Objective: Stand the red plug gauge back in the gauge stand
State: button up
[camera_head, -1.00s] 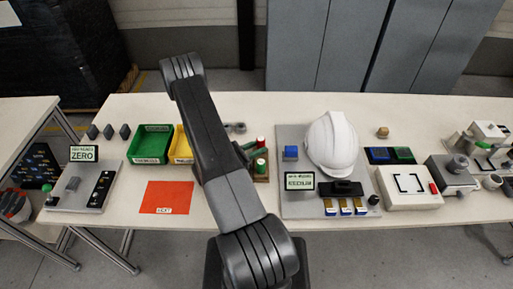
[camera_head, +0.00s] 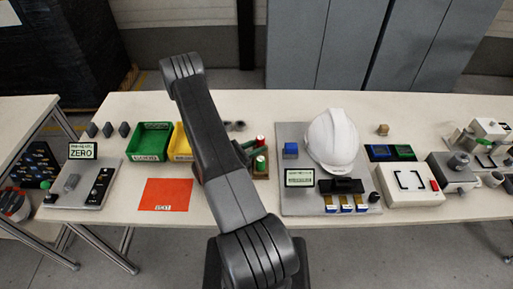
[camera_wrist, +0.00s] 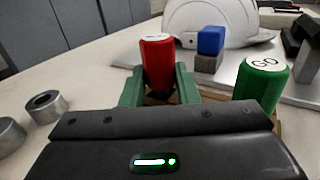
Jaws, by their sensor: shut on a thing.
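The red plug gauge (camera_wrist: 158,62) stands roughly upright between the green fingers of my gripper (camera_wrist: 159,88) in the wrist view. My gripper is shut on its red handle. The red gauge (camera_head: 260,140) also shows in the head view, just right of my arm. The gauge stand (camera_head: 262,178) is a small brown base, partly hidden by my arm. A green plug gauge (camera_wrist: 262,82) marked GO stands in it, right of my gripper. The red gauge's lower end is hidden, so I cannot tell whether it is in the stand.
The white helmet (camera_head: 331,142) on its grey fixture plate (camera_head: 294,206) is close on the right, with a blue-topped block (camera_wrist: 211,40) nearby. Grey cylinders (camera_wrist: 45,103) lie left of my gripper. Green (camera_head: 150,141) and yellow (camera_head: 179,144) bins and an orange sheet (camera_head: 166,194) are further left.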

jog(key=o, duration=1.1)
jog(key=shift+s+d+f, duration=0.1)
jog(key=shift+s+f, duration=0.1)
jog(key=shift+f, duration=0.6)
jog(key=shift+r, duration=0.15)
jog(key=shift+w+r+p, duration=0.1)
jog(key=shift+r+p, duration=0.35)
jog(key=shift+p, duration=0.35)
jog(key=b+v, duration=0.2)
jog(key=v, duration=0.8)
jog(key=shift+w+r+b, duration=0.15)
jog(key=shift+b, duration=0.25)
jog(key=shift+v, duration=1.1)
jog(key=shift+r, duration=0.15)
